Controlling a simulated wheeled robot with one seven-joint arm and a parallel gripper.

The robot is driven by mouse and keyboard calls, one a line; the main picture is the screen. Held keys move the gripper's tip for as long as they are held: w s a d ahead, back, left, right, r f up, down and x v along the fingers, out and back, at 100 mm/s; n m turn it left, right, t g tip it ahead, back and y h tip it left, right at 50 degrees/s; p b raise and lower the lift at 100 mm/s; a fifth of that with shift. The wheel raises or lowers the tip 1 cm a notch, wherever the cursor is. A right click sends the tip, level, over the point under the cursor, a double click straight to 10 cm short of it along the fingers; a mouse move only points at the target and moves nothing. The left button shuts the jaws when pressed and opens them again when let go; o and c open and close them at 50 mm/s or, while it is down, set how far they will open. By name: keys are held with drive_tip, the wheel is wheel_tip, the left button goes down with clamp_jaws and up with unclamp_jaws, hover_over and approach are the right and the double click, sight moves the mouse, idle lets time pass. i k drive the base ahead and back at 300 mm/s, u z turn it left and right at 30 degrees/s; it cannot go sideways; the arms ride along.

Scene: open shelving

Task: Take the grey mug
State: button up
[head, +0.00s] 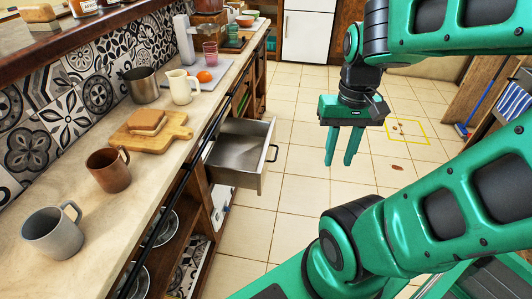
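The grey mug (52,234) stands upright on the counter at the lower left of the head view. Its handle is at its upper right side, towards the counter's front edge. My gripper (339,164) hangs over the tiled floor, to the right of the counter and well apart from the mug. Its two green fingers point down with a narrow gap between them, and nothing shows between them.
A brown mug (108,171) stands behind the grey mug. Beyond are a cutting board (152,130) with bread, a metal pot (142,86) and a cream jug (182,87). An open drawer (240,152) juts out from the counter. A rail (185,160) runs along its front.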

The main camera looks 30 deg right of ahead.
sight(49, 229)
drive_tip(key=z, duration=0.05)
drive_tip(key=k, duration=1.3)
drive_tip(key=z, duration=0.45)
drive_tip(key=i, duration=1.05)
drive_tip(key=u, duration=1.7)
